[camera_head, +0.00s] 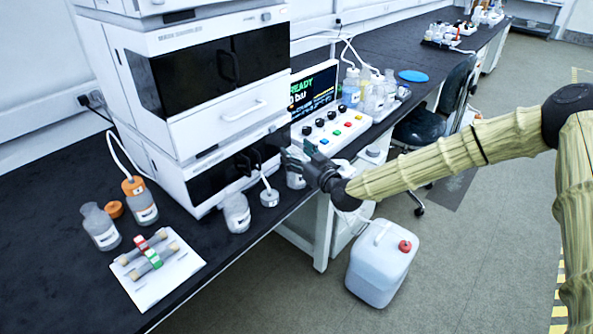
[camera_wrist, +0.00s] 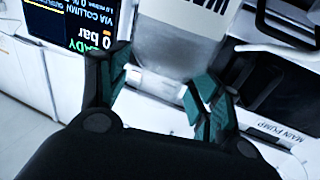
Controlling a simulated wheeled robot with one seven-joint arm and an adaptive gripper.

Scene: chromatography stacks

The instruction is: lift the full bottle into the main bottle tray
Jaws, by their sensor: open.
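My gripper (camera_head: 298,163) is at the bench's front edge, between the instrument stack and the screen unit. In the wrist view its two dark green fingers (camera_wrist: 158,95) are apart. A clear bottle with a white label (camera_wrist: 182,42) stands between or just beyond them; contact cannot be told. In the head view this bottle (camera_head: 296,180) is mostly hidden by my gripper. Another clear bottle (camera_head: 237,214) stands on the bench in front of the stack. I cannot tell for sure which bottle is the full one, nor which tray is the main bottle tray.
An uncapped bottle (camera_head: 100,227), an orange-capped bottle with tubing (camera_head: 142,203) and a white mat with columns (camera_head: 160,292) are at left. A loose cap with tubing (camera_head: 269,197) lies near the stack. Several bottles (camera_head: 376,92) stand behind the control box (camera_head: 338,133). A white canister (camera_head: 378,270) is on the floor.

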